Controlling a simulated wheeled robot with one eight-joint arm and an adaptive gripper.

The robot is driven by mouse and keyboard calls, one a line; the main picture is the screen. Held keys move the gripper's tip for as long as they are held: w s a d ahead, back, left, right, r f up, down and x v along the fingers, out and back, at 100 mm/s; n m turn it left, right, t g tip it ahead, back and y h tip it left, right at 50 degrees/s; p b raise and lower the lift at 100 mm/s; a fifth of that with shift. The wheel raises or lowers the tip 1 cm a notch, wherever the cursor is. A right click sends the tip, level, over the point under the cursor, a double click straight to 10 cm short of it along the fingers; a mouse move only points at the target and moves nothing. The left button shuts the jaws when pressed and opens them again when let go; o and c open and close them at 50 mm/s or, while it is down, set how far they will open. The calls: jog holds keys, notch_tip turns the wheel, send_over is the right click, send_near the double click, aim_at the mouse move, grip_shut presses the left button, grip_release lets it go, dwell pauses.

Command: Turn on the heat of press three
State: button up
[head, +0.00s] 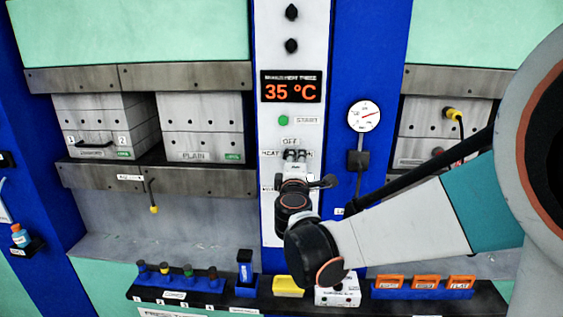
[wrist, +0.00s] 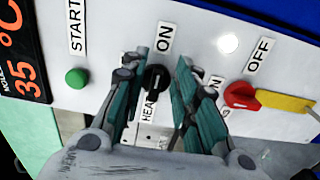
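The press panel's black heat knob (wrist: 154,78) shows in the wrist view, with an ON label beside it and a partly hidden HEAT label below. My gripper (wrist: 156,82) is open, with one teal finger on each side of this knob. I cannot tell whether either finger touches it. In the head view my gripper (head: 296,157) is at the white panel and hides the knob. The orange display (head: 290,87) reads 35 °C; its small heading appears to end in "three".
A green START button (wrist: 76,78) is left of the gripper. A red switch (wrist: 240,95) with a yellow tag (wrist: 285,102) is close on the right. A round gauge (head: 364,116) is on the blue column. A shelf of small items (head: 220,298) runs below.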

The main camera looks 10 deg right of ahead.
dwell(0.3)
jog(key=v, duration=1.2)
jog(key=s+d+f+m+g+b, duration=0.2)
jog(key=s+d+f+m+g, duration=0.4)
jog(key=s+d+f+m, duration=0.3)
jog(key=s+a+f+m+g+y, duration=0.2)
jog(key=s+a, duration=0.1)
jog(key=s, duration=0.3)
jog(key=s+a+f+m+g+y, duration=0.2)
jog(key=s+a+f+m+y, duration=0.1)
jog(key=s, duration=0.3)
jog(key=shift+a+f+y+b, duration=0.25)
jog(key=shift+a+y+b, duration=0.05)
jog(key=shift+a+b, duration=0.15)
